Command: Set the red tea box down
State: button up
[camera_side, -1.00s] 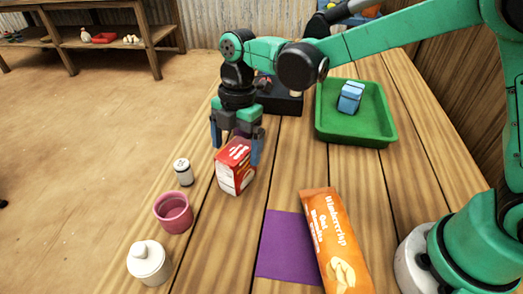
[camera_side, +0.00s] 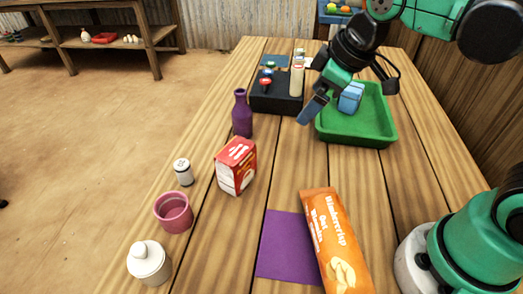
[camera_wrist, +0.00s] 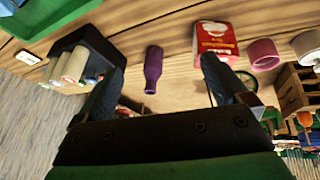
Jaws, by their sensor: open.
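The red tea box (camera_side: 236,166), red and white, stands upright on the wooden table, left of the middle in the side view. It also shows at the top right of the wrist view (camera_wrist: 215,38).
A purple bottle (camera_side: 242,114) stands just behind the box. A white canister (camera_side: 184,172) and pink cup (camera_side: 173,213) stand left. A black caddy (camera_side: 275,98) is behind. The green tray (camera_side: 358,136) holds a blue box (camera_side: 351,98). An orange packet (camera_side: 335,240) overlaps a purple mat (camera_side: 284,250).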

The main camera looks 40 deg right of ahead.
jog(key=s+d+m, duration=0.1)
jog(key=m, duration=0.1)
jog(key=s+d+f+m+t, duration=0.1)
jog(key=m, duration=0.1)
jog(key=s+d+f+m+t, duration=0.1)
jog(key=m, duration=0.1)
jog(key=shift+h, duration=0.4)
